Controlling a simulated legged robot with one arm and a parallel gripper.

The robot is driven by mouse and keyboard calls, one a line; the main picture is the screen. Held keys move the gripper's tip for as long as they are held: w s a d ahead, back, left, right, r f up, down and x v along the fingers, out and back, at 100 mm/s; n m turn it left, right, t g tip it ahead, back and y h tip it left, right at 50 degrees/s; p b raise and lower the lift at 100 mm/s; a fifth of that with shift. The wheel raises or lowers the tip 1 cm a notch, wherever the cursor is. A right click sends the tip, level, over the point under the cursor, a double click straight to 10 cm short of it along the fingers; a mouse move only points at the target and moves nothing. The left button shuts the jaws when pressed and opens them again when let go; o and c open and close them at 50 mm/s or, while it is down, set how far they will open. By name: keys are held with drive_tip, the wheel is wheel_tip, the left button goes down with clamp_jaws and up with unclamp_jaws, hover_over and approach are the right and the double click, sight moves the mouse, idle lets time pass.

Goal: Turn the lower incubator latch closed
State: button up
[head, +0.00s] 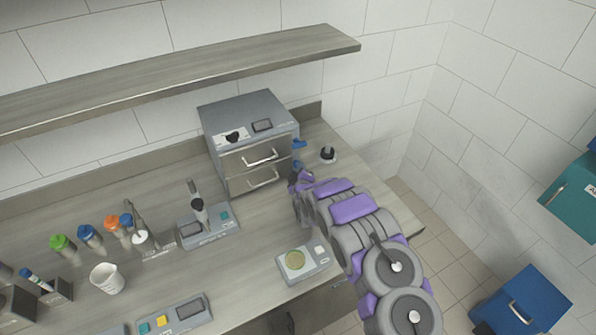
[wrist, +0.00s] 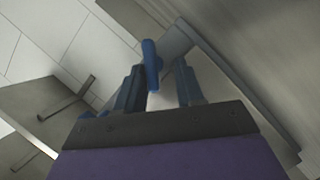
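The incubator (head: 228,155) is a grey box with two front drawers at the back of the counter. A blue latch (head: 299,143) sticks out at its right side. A second blue piece (head: 296,164) shows lower down, close to my gripper; it looks like the lower latch, partly hidden. My gripper (head: 298,178) is beside the incubator's right front. In the wrist view, my gripper (wrist: 157,88) is open, with its two dark blue fingers apart. A blue latch (wrist: 150,62) stands nearly upright between and just beyond the fingertips. I cannot tell whether they touch it.
Two drawer handles (head: 262,157) project from the incubator front, left of my gripper. A small black-topped item (head: 328,154) stands to the right on the counter. A scale (head: 303,264) sits in front. A shelf (head: 190,72) runs above.

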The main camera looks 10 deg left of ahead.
drive_tip(key=shift+a, duration=0.15)
drive_tip(key=shift+c, duration=0.8)
drive_tip(key=shift+w+d+r, duration=0.1)
drive_tip(key=shift+d, duration=0.9)
clamp_jaws()
drive_tip(key=shift+a, duration=0.45)
drive_tip(key=shift+b, duration=0.65)
drive_tip(key=shift+n+t+b, duration=0.5)
drive_tip(key=shift+n+b, duration=0.2)
drive_tip(key=shift+b, duration=0.3)
drive_tip(key=n+b, duration=0.1)
drive_tip(key=b, duration=0.1)
drive_tip(key=shift+a+f+n+t+b, duration=0.15)
drive_tip(key=shift+f+n+t+b, duration=0.15)
drive_tip(key=shift+f+n+b, duration=0.1)
drive_tip(key=shift+s+n+t+b, duration=0.2)
drive_tip(key=shift+n+t+b, duration=0.5)
drive_tip(key=shift+n+b, duration=0.75)
drive_tip(key=shift+n, duration=0.25)
